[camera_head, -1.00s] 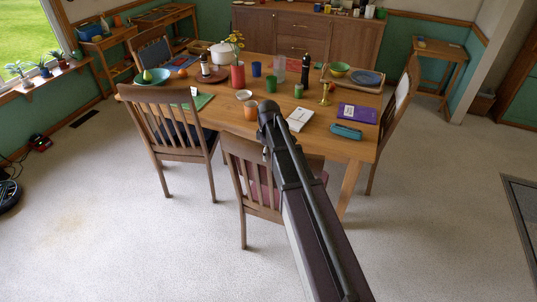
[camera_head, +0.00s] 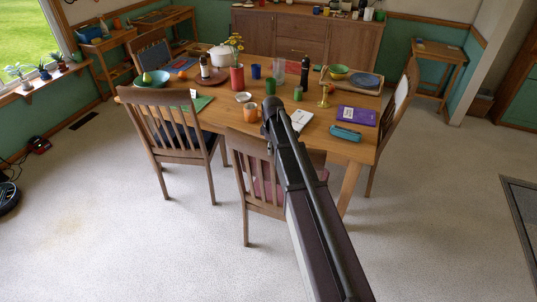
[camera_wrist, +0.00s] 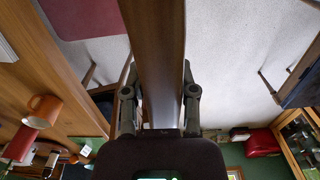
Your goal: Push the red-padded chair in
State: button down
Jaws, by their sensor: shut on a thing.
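The red-padded chair (camera_head: 246,150) stands at the near side of the wooden table (camera_head: 358,153), its back toward me. Part of its red seat shows behind my arm in the head view, and a red pad corner shows in the wrist view (camera_wrist: 80,17). In the wrist view my gripper (camera_wrist: 160,104) has one finger on each side of the chair's wooden top rail and is shut on it. In the head view my arm hides the fingers and the right part of the chair back. The front of the seat reaches under the table edge.
A chair with a dark blue pad (camera_head: 165,112) stands close on the left. Another chair (camera_head: 402,97) stands at the table's right end. An orange cup (camera_head: 251,112) and a notebook (camera_head: 301,119) lie near the table edge. The carpet in front is clear.

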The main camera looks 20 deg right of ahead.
jog(key=w+d, duration=0.7)
jog(key=w, duration=0.2)
jog(key=w+d, duration=0.7)
jog(key=w, duration=0.3)
jog(key=shift+w, duration=0.3)
jog(key=shift+d, duration=0.1)
jog(key=shift+c, duration=2)
grip_release()
jog(key=shift+s, duration=0.15)
jog(key=s+a, duration=0.8)
jog(key=s, duration=0.4)
jog(key=s+a, duration=0.9)
jog(key=s, duration=0.2)
notch_tip(320, 180, up, 11)
jog(key=p, duration=1.1)
jog(key=shift+w+d+r, duration=0.15)
jog(key=shift+w+d, duration=0.05)
jog(key=shift+w, duration=0.05)
